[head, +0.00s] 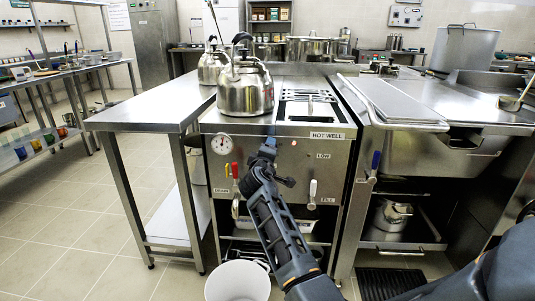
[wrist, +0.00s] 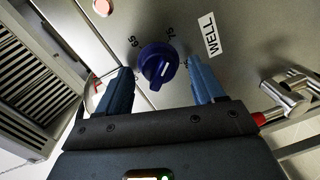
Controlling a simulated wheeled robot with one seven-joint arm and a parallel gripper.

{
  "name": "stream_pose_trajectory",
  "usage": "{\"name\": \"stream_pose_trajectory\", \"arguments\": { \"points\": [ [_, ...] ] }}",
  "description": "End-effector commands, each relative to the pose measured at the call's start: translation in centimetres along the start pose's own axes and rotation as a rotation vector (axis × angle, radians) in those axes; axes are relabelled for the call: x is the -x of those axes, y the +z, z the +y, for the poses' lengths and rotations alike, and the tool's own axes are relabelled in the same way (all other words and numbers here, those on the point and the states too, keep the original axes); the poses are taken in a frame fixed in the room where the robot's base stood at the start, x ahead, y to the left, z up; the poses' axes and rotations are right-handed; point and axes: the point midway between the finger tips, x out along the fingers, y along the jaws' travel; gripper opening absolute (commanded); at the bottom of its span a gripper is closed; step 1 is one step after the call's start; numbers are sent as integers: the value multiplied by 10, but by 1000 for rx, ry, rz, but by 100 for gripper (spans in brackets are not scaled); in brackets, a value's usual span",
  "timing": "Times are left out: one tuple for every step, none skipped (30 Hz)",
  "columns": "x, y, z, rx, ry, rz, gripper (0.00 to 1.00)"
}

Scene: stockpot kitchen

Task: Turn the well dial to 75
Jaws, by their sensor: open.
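The well dial (wrist: 158,64) is a round dark blue knob with a raised grip bar, on the steel front panel of the hot well (head: 325,157). In the wrist view a printed 65 lies to its left and a 75 to its upper right; a further mark at its right is partly hidden. I cannot tell for sure which mark the knob points at. My gripper (head: 267,150) is at the panel and hides the dial in the head view. Its blue fingers are open, one on each side of the knob, with a gap on both sides.
A round gauge (head: 218,144) is left of my gripper. A red drain handle (head: 235,171) and a white fill handle (head: 313,187) stick out below. A kettle (head: 245,92) stands on top. A white bucket (head: 237,282) is on the floor.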

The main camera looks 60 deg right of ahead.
Motion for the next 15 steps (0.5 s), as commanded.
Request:
{"name": "stream_pose_trajectory", "arguments": {
  "points": [
    [0, 0, 0, 0, 0, 0, 68],
    [0, 0, 0, 0, 1, 1, 68],
    [1, 0, 0, 0, 1, 1, 68],
    [2, 0, 0, 0, 0, 1, 68],
    [4, 0, 0, 0, 0, 1, 68],
    [7, 0, 0, 1, 0, 1, 68],
    [11, 0, 0, 1, 0, 1, 68],
    [15, -1, 0, 2, 0, 2, 68],
    [21, -1, 0, 1, 0, 3, 68],
    [26, -1, 0, 1, 0, 3, 68],
    [32, -1, 0, 2, 0, 3, 68],
    [39, -1, 0, 2, 0, 4, 68],
    [44, -1, 0, 3, 0, 3, 68],
    [49, -1, 0, 3, 0, 3, 68],
    [55, -1, 0, 2, 0, 3, 68]
  ]
}}
